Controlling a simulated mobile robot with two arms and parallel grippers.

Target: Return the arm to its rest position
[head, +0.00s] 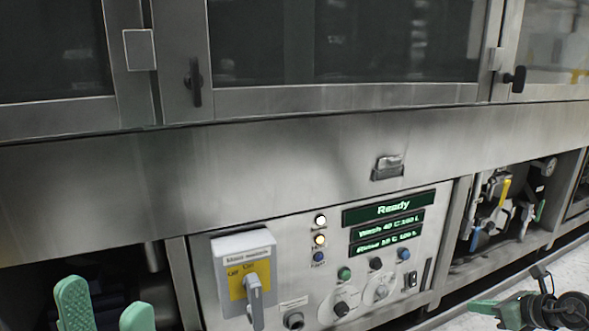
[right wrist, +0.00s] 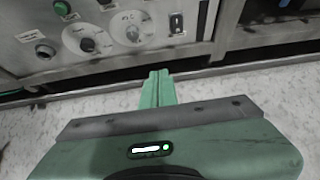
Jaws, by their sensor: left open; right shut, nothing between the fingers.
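My left gripper (head: 105,308) shows two green fingers standing apart at the bottom left of the head view, open and empty. My right gripper (head: 482,306) is at the bottom right of the head view, in front of the machine's base. In the right wrist view its green fingers (right wrist: 158,88) are together with nothing between them, over the speckled floor (right wrist: 270,95) and apart from the control panel (right wrist: 110,40). The control panel (head: 330,255) has a display (head: 390,208) reading "Ready" and several buttons and knobs.
Open bays flank the panel; the right bay holds pipes and a yellow-handled valve (head: 505,192). Windowed doors (head: 340,97) with black handles run above.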

